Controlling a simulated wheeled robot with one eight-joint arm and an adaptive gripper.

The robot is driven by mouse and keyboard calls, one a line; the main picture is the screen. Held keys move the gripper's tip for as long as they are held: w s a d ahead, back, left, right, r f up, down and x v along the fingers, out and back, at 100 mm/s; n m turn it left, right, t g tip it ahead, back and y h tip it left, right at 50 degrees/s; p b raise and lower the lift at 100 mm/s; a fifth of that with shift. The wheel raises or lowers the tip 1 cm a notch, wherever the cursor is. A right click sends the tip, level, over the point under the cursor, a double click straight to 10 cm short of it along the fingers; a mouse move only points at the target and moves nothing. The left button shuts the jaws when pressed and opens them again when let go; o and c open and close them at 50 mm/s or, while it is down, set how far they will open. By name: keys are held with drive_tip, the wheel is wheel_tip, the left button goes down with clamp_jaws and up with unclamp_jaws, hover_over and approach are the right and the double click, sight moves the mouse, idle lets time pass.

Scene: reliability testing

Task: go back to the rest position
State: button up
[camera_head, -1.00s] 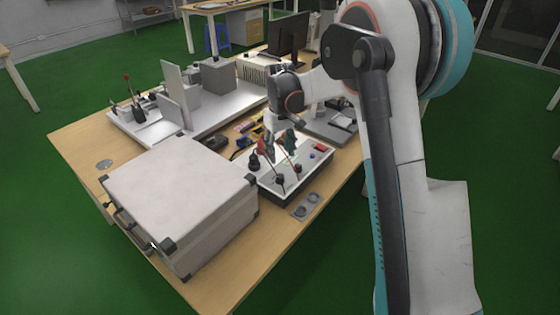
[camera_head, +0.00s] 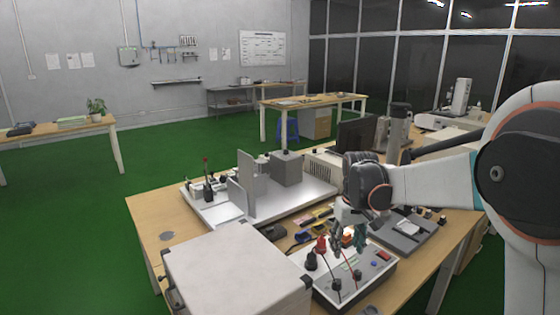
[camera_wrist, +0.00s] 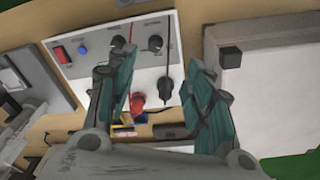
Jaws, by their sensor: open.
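My gripper (camera_head: 348,240) hangs at the end of my arm over the white control box (camera_head: 375,270) on the wooden table. In the wrist view my gripper (camera_wrist: 165,85) has its two teal-padded fingers spread apart with nothing held between them. The control box (camera_wrist: 85,68) shows there with black knobs, a red switch and a blue button. A red plug (camera_wrist: 138,102) and a black plug (camera_wrist: 165,88) show in the gap between the fingers, on or above the box. I cannot tell the exact height of the fingers above it.
A large pale case (camera_head: 235,270) stands left of the control box. A metal fixture plate (camera_head: 215,208) with grey blocks lies behind it. A monitor (camera_head: 356,135) stands at the back of the table. Green floor (camera_head: 70,220) is open to the left.

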drive_tip(key=s+r+t, duration=0.2)
drive_tip(key=s+r, duration=0.4)
drive_tip(key=s, duration=0.3)
drive_tip(key=s+m+t, duration=0.2)
drive_tip(key=s+t, duration=0.2)
drive_tip(key=s, duration=1.6)
drive_tip(key=shift+f, duration=0.25)
